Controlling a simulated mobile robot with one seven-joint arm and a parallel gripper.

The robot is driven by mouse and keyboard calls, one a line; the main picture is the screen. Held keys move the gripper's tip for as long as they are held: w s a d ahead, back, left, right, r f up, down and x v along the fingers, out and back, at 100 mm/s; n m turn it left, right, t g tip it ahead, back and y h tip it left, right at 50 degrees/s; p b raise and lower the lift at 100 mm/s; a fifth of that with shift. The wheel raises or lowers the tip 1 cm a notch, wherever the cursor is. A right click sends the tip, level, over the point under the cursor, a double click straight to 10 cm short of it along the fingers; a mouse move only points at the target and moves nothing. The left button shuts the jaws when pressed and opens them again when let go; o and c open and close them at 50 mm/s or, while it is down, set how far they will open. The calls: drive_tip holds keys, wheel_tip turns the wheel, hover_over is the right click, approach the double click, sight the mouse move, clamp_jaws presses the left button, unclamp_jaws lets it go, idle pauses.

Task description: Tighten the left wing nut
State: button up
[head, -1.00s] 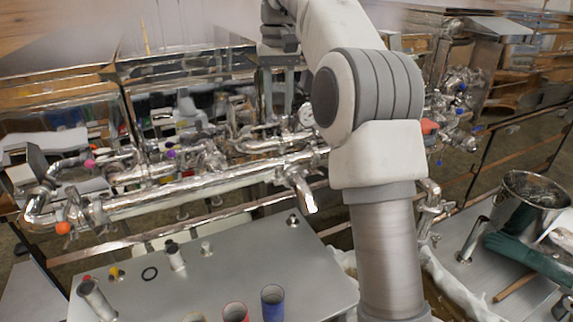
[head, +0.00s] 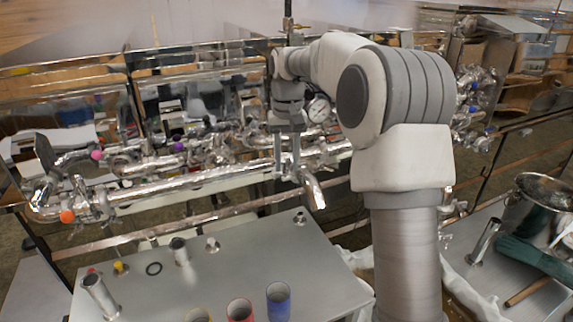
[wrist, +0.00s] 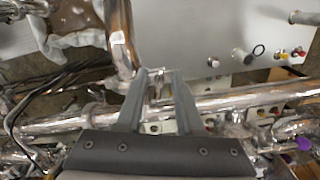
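My gripper (head: 288,176) points down over the long shiny pipe, just left of the bent spout (head: 312,190) in the head view. In the wrist view its two grey fingers (wrist: 158,72) stand apart with a gap between the tips. A small shiny metal part (wrist: 158,86) shows in that gap, over or on the pipe (wrist: 225,104). It may be a wing nut, but it is too small to tell, and I cannot tell whether the fingers touch it. The spout (wrist: 121,45) lies left of the fingers there. No other wing nut stands out clearly.
A pressure gauge (head: 319,109) sits right of my gripper, close to it. A grey metal table (head: 240,262) in front carries tubes and a red cup (head: 239,310) and blue cup (head: 279,300). Pipes and valves crowd the back. A steel pot (head: 541,190) stands at the right.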

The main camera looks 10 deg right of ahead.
drive_tip(key=shift+f, duration=0.5)
drive_tip(key=shift+c, duration=0.2)
clamp_jaws()
drive_tip(key=shift+r, duration=0.1)
